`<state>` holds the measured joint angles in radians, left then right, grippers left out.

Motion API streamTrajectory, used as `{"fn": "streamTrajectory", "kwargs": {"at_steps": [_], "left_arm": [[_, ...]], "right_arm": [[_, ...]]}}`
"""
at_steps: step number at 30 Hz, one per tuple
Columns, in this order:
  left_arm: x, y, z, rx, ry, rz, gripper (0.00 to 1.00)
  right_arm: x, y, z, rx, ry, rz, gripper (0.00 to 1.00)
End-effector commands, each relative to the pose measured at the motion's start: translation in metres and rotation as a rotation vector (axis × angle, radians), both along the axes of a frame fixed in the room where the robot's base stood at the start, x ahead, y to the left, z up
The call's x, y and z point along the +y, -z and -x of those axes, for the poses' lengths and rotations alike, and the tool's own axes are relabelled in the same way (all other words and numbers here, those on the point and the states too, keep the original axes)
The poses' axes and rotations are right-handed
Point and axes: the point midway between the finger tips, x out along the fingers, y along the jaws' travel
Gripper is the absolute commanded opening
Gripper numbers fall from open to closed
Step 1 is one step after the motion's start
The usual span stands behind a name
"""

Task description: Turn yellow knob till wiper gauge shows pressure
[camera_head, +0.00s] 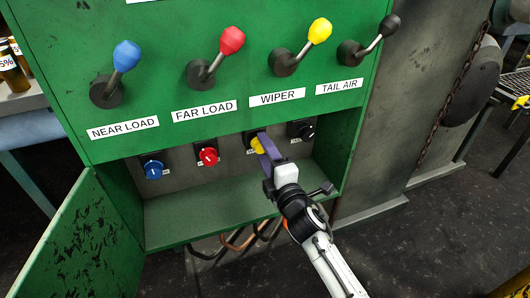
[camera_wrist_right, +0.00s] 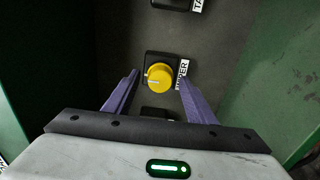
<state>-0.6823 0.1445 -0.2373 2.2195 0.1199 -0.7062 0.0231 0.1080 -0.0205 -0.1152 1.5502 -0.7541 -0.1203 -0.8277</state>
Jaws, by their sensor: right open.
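The yellow knob (camera_head: 257,145) sits on a dark square plate in the recess of the green cabinet, under the WIPER label. In the right wrist view the yellow knob (camera_wrist_right: 159,76) lies between and beyond my open fingers, with a white pointer mark at its left side. My right gripper (camera_head: 264,148) reaches into the recess with its purple fingers at the knob; in its wrist view the gripper (camera_wrist_right: 158,88) is open, with a finger on each side of the knob. I cannot tell if they touch it. My left gripper is not in view. No wiper gauge is visible.
A blue knob (camera_head: 154,169), a red knob (camera_head: 208,156) and a black knob (camera_head: 300,129) share the recess. Colored levers stand above, including the yellow WIPER lever (camera_head: 320,31). The open green door (camera_head: 80,240) hangs at left. Hoses show below the recess.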

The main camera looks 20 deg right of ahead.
Motion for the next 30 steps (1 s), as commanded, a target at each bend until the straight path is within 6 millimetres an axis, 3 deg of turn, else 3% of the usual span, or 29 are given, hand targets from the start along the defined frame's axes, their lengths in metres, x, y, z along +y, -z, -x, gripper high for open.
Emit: {"fn": "streamTrajectory", "kwargs": {"at_steps": [5,12,18,30], "left_arm": [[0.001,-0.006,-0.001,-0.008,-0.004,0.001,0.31],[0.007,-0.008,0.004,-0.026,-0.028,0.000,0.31],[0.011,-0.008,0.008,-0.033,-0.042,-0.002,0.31],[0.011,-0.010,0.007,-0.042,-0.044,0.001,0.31]], "right_arm": [[-0.001,0.000,0.017,0.002,0.000,-0.001,0.51],[-0.002,0.000,0.064,0.003,0.001,-0.001,0.51],[-0.003,0.000,0.093,0.002,0.000,-0.002,0.51],[-0.004,0.000,0.103,0.000,0.000,0.000,0.51]]}}
